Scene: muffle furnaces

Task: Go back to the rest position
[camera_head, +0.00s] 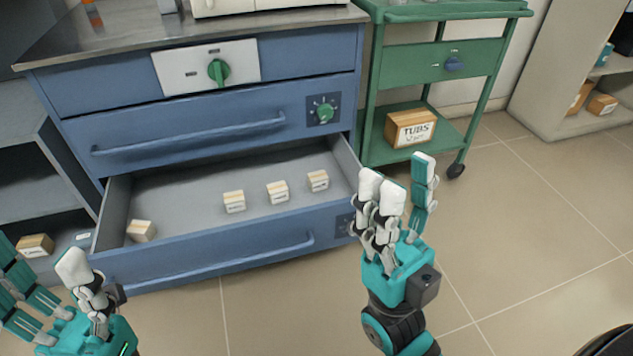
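My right gripper (395,195) is a teal hand with white-tipped fingers. Its fingers are spread apart and point up, just in front of the right end of the open drawer. Nothing shows in it. My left gripper (38,278) is at the lower left edge, partly cut off by the frame. Its fingers are apart, with nothing seen between them. Both hands are apart from the blue cabinet (190,122).
The cabinet's bottom drawer (200,258) is pulled out and holds several small labelled blocks (234,201). A green cart (440,62) with a "TUBS" box (410,128) stands to the right. Open tiled floor (540,220) lies at the right. A dark shelf (40,150) is at the left.

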